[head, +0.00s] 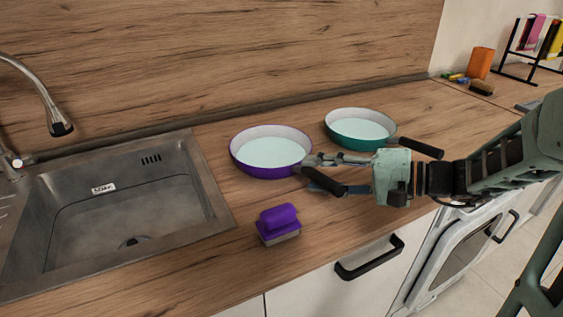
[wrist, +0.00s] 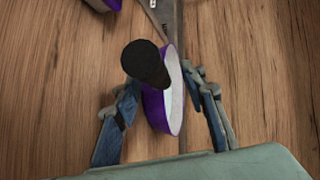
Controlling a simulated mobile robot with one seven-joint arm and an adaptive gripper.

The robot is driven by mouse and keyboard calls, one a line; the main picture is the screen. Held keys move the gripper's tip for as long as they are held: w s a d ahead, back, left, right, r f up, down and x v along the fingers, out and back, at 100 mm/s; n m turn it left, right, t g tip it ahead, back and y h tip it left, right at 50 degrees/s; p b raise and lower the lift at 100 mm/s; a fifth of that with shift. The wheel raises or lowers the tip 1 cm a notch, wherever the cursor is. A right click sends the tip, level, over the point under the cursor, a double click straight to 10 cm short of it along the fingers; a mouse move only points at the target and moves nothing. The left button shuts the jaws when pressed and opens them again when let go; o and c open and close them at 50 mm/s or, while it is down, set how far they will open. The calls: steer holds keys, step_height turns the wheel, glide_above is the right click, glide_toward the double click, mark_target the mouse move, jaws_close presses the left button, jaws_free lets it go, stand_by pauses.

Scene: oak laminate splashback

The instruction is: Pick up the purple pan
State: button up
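The purple pan (head: 243,158), with a pale inside and a black handle, sits on the wooden counter right of the sink. My gripper (head: 311,168) is open at the pan's right side, its fingers around the handle's near end in the head view. In the wrist view the pan (wrist: 173,92) and its black handle (wrist: 147,62) show between the two spread fingers of my gripper (wrist: 165,92). I see no clear contact. Part of the handle's root is hidden by the fingers in the head view.
A teal pan (head: 355,140) with a black handle stands behind my gripper. A purple scrubber (head: 278,223) lies near the counter's front edge. The metal sink (head: 125,215) is at left. An orange block (head: 481,63) and a rack stand at the far right.

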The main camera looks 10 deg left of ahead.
steer(key=shift+c, duration=0.2)
jaws_close()
steer(key=shift+r, duration=0.25)
stand_by(0.5)
